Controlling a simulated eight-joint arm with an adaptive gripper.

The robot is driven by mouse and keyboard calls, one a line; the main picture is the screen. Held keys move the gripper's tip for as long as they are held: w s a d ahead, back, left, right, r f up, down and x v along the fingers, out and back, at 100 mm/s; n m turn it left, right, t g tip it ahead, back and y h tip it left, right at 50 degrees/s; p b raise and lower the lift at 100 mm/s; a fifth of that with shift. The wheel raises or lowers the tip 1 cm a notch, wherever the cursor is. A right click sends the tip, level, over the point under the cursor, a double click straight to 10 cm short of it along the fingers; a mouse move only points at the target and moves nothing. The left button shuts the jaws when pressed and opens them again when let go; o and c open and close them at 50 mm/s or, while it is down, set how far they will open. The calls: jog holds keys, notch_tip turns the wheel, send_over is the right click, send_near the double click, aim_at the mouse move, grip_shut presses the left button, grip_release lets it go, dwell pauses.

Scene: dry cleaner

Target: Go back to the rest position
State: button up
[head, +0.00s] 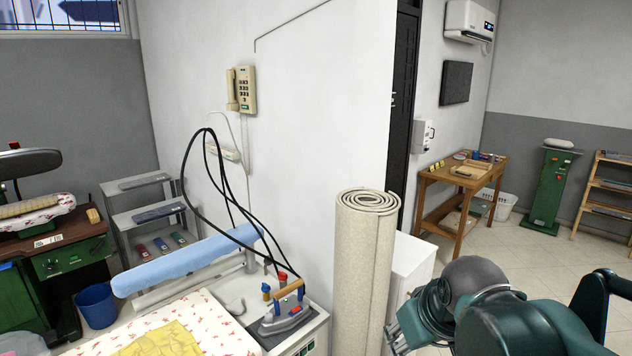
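My arm reaches in from the lower right of the head view, dark teal with a grey rounded joint. What seems to be my gripper (397,338) is at its left end, low in the picture, in front of the white cabinet and just right of the rolled carpet. Its fingers are small and partly cut off by the lower edge, so I cannot tell whether it is open or shut. I see nothing clearly held in it.
A rolled beige carpet (362,270) stands upright close to my gripper, beside a white cabinet (412,262). An iron (283,318) stands on the ironing table (318,318) at left. A wooden table (440,177) is farther back. Tiled floor (505,255) lies open at right.

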jog(key=s+d+f+m+t, duration=0.1)
jog(key=s+d+f+m, duration=0.2)
jog(key=s, duration=0.3)
jog(key=shift+s+f+b, duration=0.35)
jog(key=shift+s+f, duration=0.05)
jog(key=shift+f, duration=0.25)
jog(key=shift+c, duration=0.6)
